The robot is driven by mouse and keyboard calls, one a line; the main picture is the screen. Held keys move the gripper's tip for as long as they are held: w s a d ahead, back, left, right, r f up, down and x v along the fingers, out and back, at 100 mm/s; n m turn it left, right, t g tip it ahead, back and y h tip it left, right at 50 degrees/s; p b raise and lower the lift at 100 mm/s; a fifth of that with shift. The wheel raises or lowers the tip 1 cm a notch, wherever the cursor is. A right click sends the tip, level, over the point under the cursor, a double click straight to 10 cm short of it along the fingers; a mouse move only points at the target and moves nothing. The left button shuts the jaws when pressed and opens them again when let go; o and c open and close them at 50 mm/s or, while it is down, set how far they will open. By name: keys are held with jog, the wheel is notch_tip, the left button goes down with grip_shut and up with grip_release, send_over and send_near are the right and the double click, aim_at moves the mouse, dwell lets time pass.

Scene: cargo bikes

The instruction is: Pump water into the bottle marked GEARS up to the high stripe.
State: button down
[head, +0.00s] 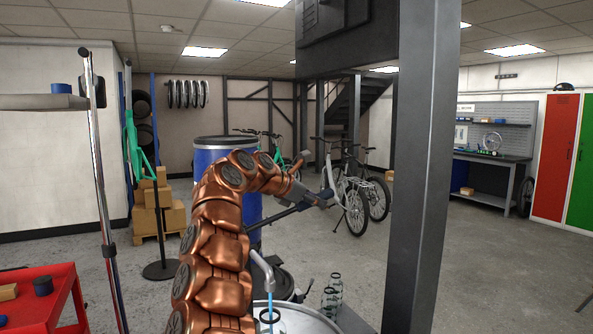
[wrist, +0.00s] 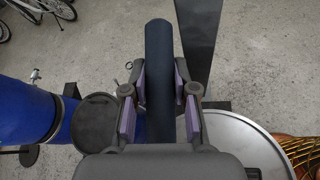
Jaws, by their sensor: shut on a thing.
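My gripper (head: 322,196) is shut on the dark pump handle (head: 278,215). In the wrist view the purple pads of my gripper (wrist: 158,108) lie on both sides of the dark bar of the handle (wrist: 158,50). The grey pump spout (head: 263,268) points down, with a thin blue water stream (head: 269,296) under it. The stream meets a dark ring (head: 270,315), seemingly a bottle mouth; the bottle's body, marking and water level cannot be made out. No GEARS label is readable.
A pale round top (head: 298,322) lies under the spout and also shows in the wrist view (wrist: 236,135). A blue drum (head: 211,156) stands behind my arm. A grey post (head: 422,180) rises close on the right. A red cart (head: 45,300) is at lower left.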

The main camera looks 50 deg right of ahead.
aim_at(302, 207)
notch_tip(302, 207, down, 7)
jog(key=t+y+p, duration=0.1)
jog(key=y+p, duration=0.2)
jog(key=p, duration=0.2)
jog(key=shift+s+d+f+t, duration=0.15)
jog(key=shift+s+d+t, duration=0.05)
jog(key=shift+d+t, duration=0.1)
jog(key=shift+f+y, duration=0.1)
jog(key=shift+y, duration=0.2)
jog(key=c, duration=1.1)
grip_release()
jog(key=shift+o, duration=1)
jog(key=shift+a+r, duration=0.1)
jog(key=shift+r, duration=0.15)
jog(key=v, duration=1.1)
jog(key=shift+w+a+r, duration=0.1)
jog(key=shift+a+r, duration=0.15)
